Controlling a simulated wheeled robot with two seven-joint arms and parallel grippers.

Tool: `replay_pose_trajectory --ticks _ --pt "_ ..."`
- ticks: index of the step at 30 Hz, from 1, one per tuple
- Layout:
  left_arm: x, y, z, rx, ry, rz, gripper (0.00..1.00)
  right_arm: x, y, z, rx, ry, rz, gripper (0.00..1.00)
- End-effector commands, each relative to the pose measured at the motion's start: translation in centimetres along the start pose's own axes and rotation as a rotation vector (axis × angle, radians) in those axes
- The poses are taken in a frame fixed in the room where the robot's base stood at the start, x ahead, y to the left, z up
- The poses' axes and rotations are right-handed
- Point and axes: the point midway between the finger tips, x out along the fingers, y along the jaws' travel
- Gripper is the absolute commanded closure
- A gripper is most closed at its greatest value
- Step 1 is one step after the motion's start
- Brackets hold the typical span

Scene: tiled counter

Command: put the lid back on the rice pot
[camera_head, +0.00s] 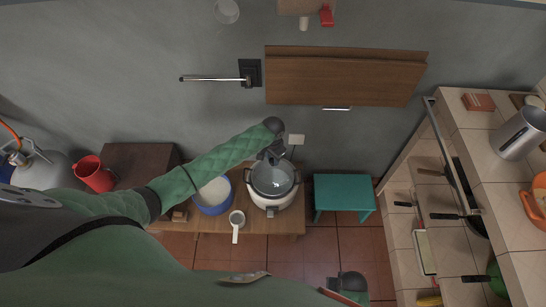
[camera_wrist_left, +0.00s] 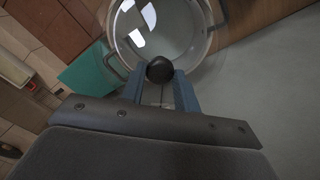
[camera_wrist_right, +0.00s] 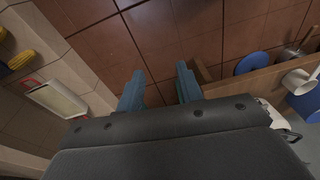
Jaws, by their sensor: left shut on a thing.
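The rice pot (camera_head: 270,208) is a white cooker on the low wooden table. A clear glass lid (camera_head: 273,178) is over its top; the lid and its rim also show in the left wrist view (camera_wrist_left: 168,38). My left gripper (camera_head: 273,157) is shut on the lid's round black knob (camera_wrist_left: 160,69). I cannot tell whether the lid rests on the rim or hovers just above it. My right gripper (camera_wrist_right: 160,88) is open and empty above the tiled floor; in the head view its dark wrist part shows at the bottom.
A teal stool (camera_head: 343,194) is to the right. The tiled counter (camera_head: 470,130) fills the far right. A red jug (camera_head: 94,174) stands at left.

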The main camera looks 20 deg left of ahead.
Motion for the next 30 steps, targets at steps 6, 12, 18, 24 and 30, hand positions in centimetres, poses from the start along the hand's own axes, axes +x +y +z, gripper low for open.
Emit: replay_pose_trajectory --ticks 6,12,18,24,30 --pt "0.5 0.0 0.0 0.000 0.000 0.000 1.00 -1.5 -0.3 -0.9 0.000 0.005 -0.003 0.64" --pt "0.8 0.0 0.0 0.000 0.000 0.000 1.00 -2.8 -0.5 -1.4 0.000 0.006 -0.006 0.64" --pt "1.2 0.0 0.0 0.000 0.000 0.000 1.00 -4.1 -0.7 -2.0 0.000 0.005 -0.008 0.64" --pt "1.5 0.0 0.0 0.000 0.000 0.000 1.00 -5.7 -0.9 -2.5 -0.001 0.005 -0.010 0.64" --pt "1.9 0.0 0.0 0.000 0.000 0.000 1.00 -7.1 -1.1 -2.3 -0.001 -0.003 -0.013 0.64"
